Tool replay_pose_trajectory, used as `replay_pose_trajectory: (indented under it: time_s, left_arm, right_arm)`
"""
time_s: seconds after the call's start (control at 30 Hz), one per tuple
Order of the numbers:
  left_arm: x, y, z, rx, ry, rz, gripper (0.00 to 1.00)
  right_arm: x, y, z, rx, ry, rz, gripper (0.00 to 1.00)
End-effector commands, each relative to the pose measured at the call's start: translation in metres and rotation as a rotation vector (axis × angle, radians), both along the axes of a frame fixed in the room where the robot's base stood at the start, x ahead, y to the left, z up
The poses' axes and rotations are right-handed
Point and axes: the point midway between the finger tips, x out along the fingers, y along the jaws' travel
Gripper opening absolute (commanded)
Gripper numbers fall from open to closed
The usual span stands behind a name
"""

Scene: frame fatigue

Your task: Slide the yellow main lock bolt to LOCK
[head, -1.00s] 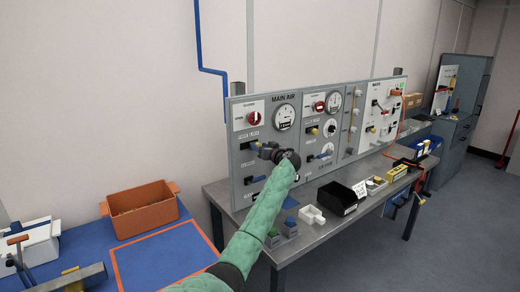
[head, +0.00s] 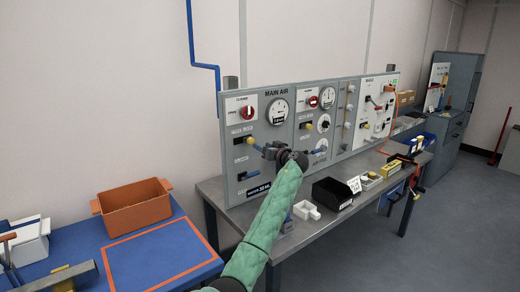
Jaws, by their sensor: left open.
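The grey MAIN AIR panel (head: 234,162) stands upright at the back of the bench. A small yellow knob (head: 247,141), which looks like the main lock bolt, sits on its left section below the red knob and the gauge. Its exact slide position is too small to read. My left gripper (head: 266,151), on the green-sleeved arm, is in front of the panel, just right of and slightly below the yellow knob. It is open, and I see nothing held. It hides part of the panel behind it. My right gripper is not in view.
A blue handle (head: 254,173) lies low on the panel. A second yellow knob (head: 309,126) is on the middle section. On the bench are a black bin (head: 327,194) and a white holder (head: 305,210). An orange crate (head: 136,208) stands on the blue table at left.

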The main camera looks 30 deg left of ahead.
Motion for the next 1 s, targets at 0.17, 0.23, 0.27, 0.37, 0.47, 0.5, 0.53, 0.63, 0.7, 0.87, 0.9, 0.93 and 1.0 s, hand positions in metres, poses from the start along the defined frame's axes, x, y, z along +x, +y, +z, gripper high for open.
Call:
replay_pose_trajectory:
  time_s: [0.17,0.23,0.27,0.37,0.47,0.5,0.53,0.63,0.7,0.87,0.9,0.93,1.0]
  left_arm:
    - [-0.003,-0.008,-0.001,-0.001,0.000,-0.001,0.52]
    - [-0.004,-0.009,0.000,-0.001,0.000,0.000,0.52]
    - [-0.004,-0.010,0.000,-0.001,0.000,0.000,0.52]
    - [-0.004,-0.010,0.000,-0.001,0.000,0.000,0.52]
    - [-0.004,-0.010,0.000,-0.001,0.000,-0.001,0.52]
    - [-0.004,-0.010,0.000,-0.001,0.000,0.000,0.52]
    - [-0.004,-0.010,0.000,-0.001,0.000,-0.001,0.52]
    - [-0.004,-0.010,0.000,-0.001,0.000,-0.001,0.52]
    - [-0.004,-0.010,0.000,-0.001,0.000,-0.001,0.52]
    - [-0.004,-0.010,0.000,0.009,0.024,-0.001,0.52]
    - [-0.004,-0.010,0.000,0.016,0.040,-0.001,0.52]
    - [-0.004,-0.009,0.000,0.023,0.055,-0.001,0.52]
    - [-0.003,-0.010,0.000,0.041,0.099,-0.004,0.52]
  right_arm:
    - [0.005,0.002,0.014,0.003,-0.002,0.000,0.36]
    - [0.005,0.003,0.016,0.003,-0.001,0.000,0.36]
    - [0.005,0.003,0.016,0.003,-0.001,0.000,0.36]
    - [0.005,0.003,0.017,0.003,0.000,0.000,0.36]
    - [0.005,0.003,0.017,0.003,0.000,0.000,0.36]
    - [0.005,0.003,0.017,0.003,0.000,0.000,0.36]
    - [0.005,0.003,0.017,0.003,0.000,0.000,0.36]
    - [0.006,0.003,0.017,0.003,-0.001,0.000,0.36]
    - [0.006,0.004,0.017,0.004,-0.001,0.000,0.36]
    - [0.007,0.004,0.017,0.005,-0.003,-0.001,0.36]
    - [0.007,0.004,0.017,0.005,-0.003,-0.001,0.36]
    - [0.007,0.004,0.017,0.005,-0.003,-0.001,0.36]
    - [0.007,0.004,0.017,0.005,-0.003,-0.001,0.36]
